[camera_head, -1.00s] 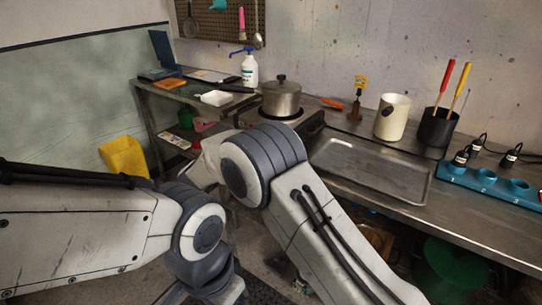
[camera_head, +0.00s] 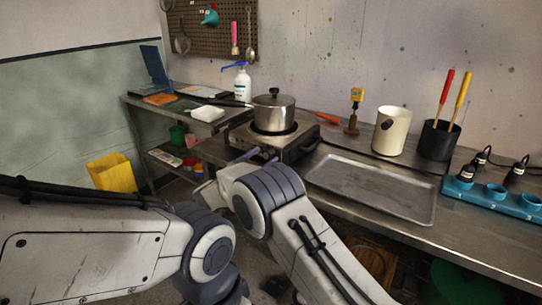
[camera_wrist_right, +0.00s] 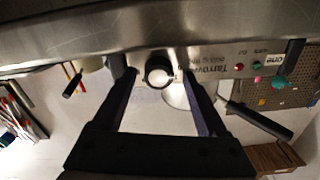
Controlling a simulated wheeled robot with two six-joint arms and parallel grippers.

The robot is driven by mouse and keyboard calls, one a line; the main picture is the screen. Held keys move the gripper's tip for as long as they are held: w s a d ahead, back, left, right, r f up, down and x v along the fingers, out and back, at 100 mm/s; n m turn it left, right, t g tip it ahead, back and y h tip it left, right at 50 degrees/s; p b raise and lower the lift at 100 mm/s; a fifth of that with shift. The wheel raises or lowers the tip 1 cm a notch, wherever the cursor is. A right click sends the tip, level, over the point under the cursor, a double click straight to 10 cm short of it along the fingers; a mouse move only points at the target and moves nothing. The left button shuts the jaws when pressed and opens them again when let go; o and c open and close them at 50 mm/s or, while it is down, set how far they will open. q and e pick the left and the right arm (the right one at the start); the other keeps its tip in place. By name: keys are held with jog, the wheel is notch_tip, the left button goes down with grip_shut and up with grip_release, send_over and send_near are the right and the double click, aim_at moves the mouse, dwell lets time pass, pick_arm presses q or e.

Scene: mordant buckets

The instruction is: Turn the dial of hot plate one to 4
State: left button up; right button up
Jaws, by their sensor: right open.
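The hot plate (camera_head: 301,147) stands on the metal counter with a lidded steel pot (camera_head: 273,112) on its burner. In the right wrist view its steel front panel (camera_wrist_right: 215,62) appears upside down, with lettering, small lights and a label reading "one" (camera_wrist_right: 277,57). Its round black dial (camera_wrist_right: 159,70) shows between the two fingers of my right gripper (camera_wrist_right: 161,76), which is open; I cannot tell how far the tips reach around it or what the dial points to. In the head view my right gripper (camera_head: 261,156) is at the panel and the dial is hidden. My left gripper is out of view.
A metal tray (camera_head: 425,214) lies right of the hot plate. Behind it stand a cream pitcher (camera_head: 393,131) and a black pot (camera_head: 437,142) with red and yellow handled tools. A side table (camera_head: 135,101) with a pump bottle (camera_head: 243,85) is left of the plate.

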jog(key=shift+w+d, duration=0.2)
jog(key=shift+d, duration=0.05)
jog(key=shift+d, duration=0.1)
grip_shut()
